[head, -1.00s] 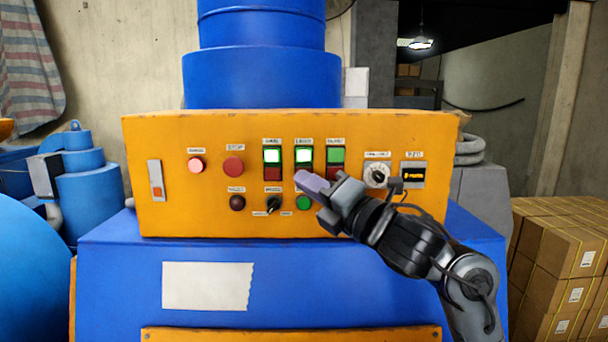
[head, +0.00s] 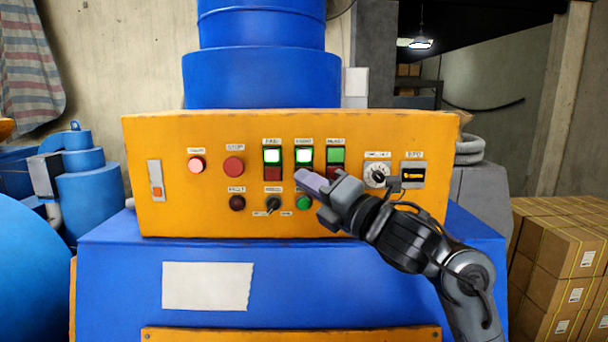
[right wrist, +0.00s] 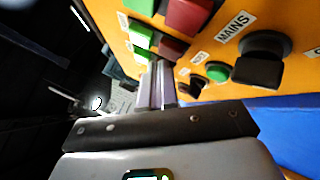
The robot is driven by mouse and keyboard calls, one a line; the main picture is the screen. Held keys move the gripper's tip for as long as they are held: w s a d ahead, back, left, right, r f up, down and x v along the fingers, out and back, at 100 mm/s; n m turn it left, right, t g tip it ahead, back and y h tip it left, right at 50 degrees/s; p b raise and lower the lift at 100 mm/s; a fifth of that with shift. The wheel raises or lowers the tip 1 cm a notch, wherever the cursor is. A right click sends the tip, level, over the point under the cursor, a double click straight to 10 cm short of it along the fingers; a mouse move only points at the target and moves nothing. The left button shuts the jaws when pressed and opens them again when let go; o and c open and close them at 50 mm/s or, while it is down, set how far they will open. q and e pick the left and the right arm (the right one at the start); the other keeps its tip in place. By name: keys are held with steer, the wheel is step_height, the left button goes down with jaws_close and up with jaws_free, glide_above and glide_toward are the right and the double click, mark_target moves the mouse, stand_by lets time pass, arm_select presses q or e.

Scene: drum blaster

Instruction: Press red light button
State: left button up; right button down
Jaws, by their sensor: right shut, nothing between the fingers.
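The orange control panel (head: 190,220) carries three green-over-red button pairs. The middle pair has a lit green half (head: 304,156) and a red half (head: 304,170) below it; its label is too small to read surely. My right gripper (head: 312,183) is shut and empty, its fingertips just below that red half. In the right wrist view the shut fingers (right wrist: 157,78) point at the panel close to a red button (right wrist: 170,48); I cannot tell whether they touch it. My left gripper is not in view.
Left of the pairs are a lit pinkish button (head: 197,165) and a red stop button (head: 233,166). Below are a black switch (head: 273,204) and a green button (head: 304,202). A dial (head: 376,175) is on the right. Cardboard boxes (head: 560,260) stand at the far right.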

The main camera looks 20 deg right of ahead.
steer(key=shift+w+d, duration=0.15)
steer(key=shift+w, duration=0.25)
stand_by(0.3)
steer(key=shift+s, duration=0.1)
steer(key=shift+s+a, duration=0.3)
steer(key=shift+s, duration=0.45)
steer(key=shift+s+a, duration=0.3)
steer(key=shift+s, duration=0.5)
steer(key=shift+s+a, duration=0.25)
steer(key=shift+s, duration=0.5)
steer(key=shift+s+a, duration=0.3)
steer(key=shift+s, duration=0.5)
